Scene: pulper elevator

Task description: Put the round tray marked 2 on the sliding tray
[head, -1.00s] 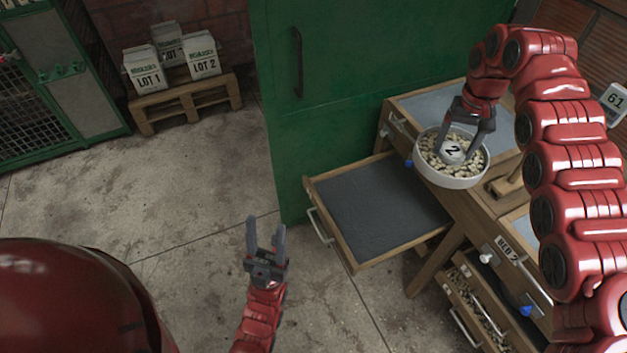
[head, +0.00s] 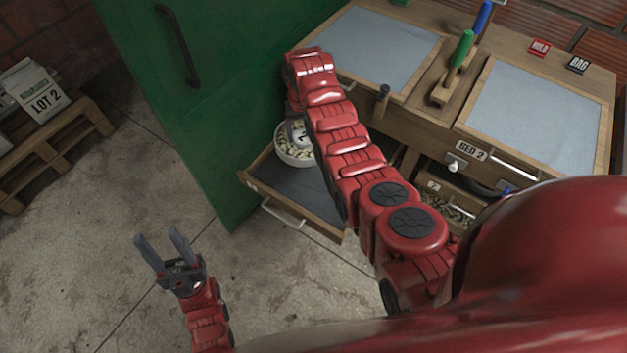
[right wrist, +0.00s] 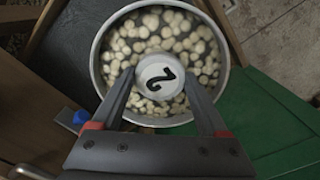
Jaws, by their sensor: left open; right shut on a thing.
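The round tray marked 2 (head: 288,155) is a pale bowl-like tray of beans, partly hidden behind my right arm in the head view. In the right wrist view the tray (right wrist: 97,62) shows whole, with a white knob marked 2 (right wrist: 160,77) at its centre. My right gripper (right wrist: 160,82) is shut on that knob. The sliding tray (head: 303,188) is a pulled-out drawer with a dark grey bottom. The round tray is over its back left part; I cannot tell whether it touches the bottom. My left gripper (head: 165,250) is open and empty above the floor.
A green door (head: 215,90) stands close to the left of the sliding tray. The wooden bench (head: 420,115) with grey-topped beds is behind and to the right. A pallet (head: 50,150) with LOT 2 bags is at the far left. The floor around my left gripper is clear.

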